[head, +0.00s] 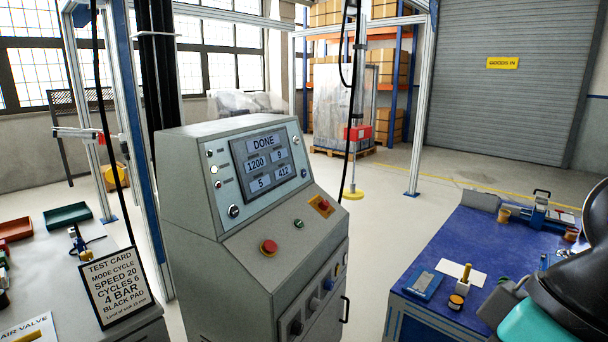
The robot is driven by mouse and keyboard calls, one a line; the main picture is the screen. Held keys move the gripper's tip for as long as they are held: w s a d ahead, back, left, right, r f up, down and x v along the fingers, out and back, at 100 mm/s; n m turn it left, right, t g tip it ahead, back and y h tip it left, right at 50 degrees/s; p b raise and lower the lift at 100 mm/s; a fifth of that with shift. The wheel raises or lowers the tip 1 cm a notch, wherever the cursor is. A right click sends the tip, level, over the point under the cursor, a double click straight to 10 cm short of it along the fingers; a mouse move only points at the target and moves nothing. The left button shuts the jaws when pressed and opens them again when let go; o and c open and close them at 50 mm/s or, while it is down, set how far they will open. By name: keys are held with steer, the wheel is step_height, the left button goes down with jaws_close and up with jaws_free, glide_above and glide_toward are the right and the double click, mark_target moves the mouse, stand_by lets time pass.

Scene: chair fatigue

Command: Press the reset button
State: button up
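The grey control console (190,190) stands in the middle of the head view. Its screen (270,163) reads DONE, with 1200, 9, 5 and 412 below. On its sloping shelf are a large red mushroom button (268,247), a small green button (298,223) and a red button on a yellow plate (322,205). Small round lights or buttons (214,169) and a dark knob (233,211) sit left of the screen. No label legibly says reset, so I cannot tell which one it is. My gripper is not in view.
A test card (115,286) stands on the grey bench at the left. A blue-topped bench (455,245) stands at the right with small parts. A black and teal object fills the lower right corner. Open floor (390,190) lies behind the console.

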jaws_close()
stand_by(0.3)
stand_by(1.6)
